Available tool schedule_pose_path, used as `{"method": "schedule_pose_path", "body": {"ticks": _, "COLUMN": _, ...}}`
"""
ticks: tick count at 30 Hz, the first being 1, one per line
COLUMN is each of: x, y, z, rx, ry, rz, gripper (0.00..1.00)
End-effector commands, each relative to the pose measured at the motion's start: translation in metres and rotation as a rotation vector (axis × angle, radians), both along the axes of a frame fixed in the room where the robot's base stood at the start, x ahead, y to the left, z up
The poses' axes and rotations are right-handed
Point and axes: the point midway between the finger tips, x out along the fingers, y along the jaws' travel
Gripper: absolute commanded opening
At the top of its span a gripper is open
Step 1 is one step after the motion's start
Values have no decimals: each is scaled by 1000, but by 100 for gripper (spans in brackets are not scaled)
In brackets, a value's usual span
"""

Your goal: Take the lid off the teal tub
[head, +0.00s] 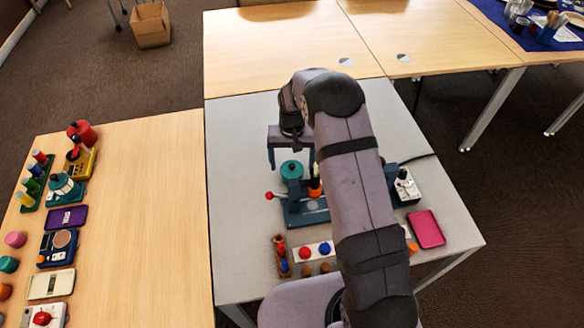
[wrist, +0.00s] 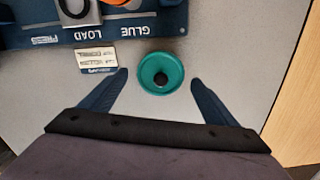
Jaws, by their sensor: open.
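The teal tub (head: 291,172) stands on the grey table, left of the blue press station. My gripper (head: 291,160) is open and points down over the tub. In the wrist view the fingers of my gripper (wrist: 159,77) stand apart to the left and right of the lid, with gaps on both sides and nothing held.
The blue press station (head: 306,216), with a red-knobbed lever (head: 269,196), stands close to the tub. A small label plate (wrist: 96,60) lies beside the lid. A white tray (head: 314,251) and a pink tray (head: 427,229) lie nearer the front. The table's left part is clear.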

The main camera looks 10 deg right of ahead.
Motion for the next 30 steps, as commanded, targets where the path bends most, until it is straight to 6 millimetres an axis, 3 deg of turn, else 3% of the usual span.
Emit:
{"method": "schedule_pose_path", "body": {"ticks": 1, "x": 0, "y": 0, "z": 0, "rx": 0, "ry": 0, "rz": 0, "gripper": 82}}
{"method": "schedule_pose_path", "body": {"ticks": 6, "x": 0, "y": 0, "z": 0, "rx": 0, "ry": 0, "rz": 0, "gripper": 41}}
{"method": "schedule_pose_path", "body": {"ticks": 7, "x": 0, "y": 0, "z": 0, "rx": 0, "ry": -1, "rz": 0, "gripper": 39}}
{"method": "schedule_pose_path", "body": {"ticks": 20, "x": 1, "y": 0, "z": 9, "rx": 0, "ry": -3, "rz": 0, "gripper": 39}}
{"method": "schedule_pose_path", "body": {"ticks": 30, "x": 2, "y": 0, "z": 61, "rx": 0, "ry": -5, "rz": 0, "gripper": 39}}
